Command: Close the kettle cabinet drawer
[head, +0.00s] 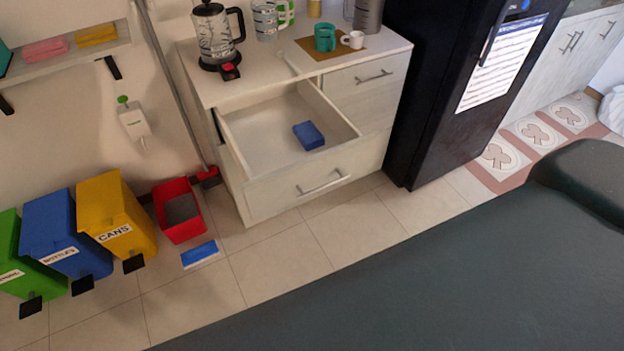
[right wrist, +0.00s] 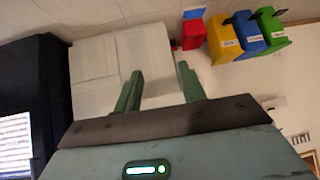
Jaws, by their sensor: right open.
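The kettle cabinet (head: 262,88) is white and stands against the wall, with a kettle (head: 213,34) on top. Its left drawer (head: 320,185) is pulled well out, and its bar handle (head: 323,183) faces the room. A blue block (head: 308,135), like a sponge, lies inside the drawer. In the right wrist view the pale cabinet (right wrist: 92,62) appears upside down beyond my right gripper (right wrist: 158,82). That gripper is open, with nothing between its fingers, and looks apart from the cabinet. My left gripper is in neither view.
A black fridge (head: 436,95) stands right of the cabinet. A red bin (head: 171,218) and a blue-and-white item (head: 200,254) are on the floor to its left. Yellow (head: 117,220), blue and green bins are farther left. The tiled floor before the drawer is clear.

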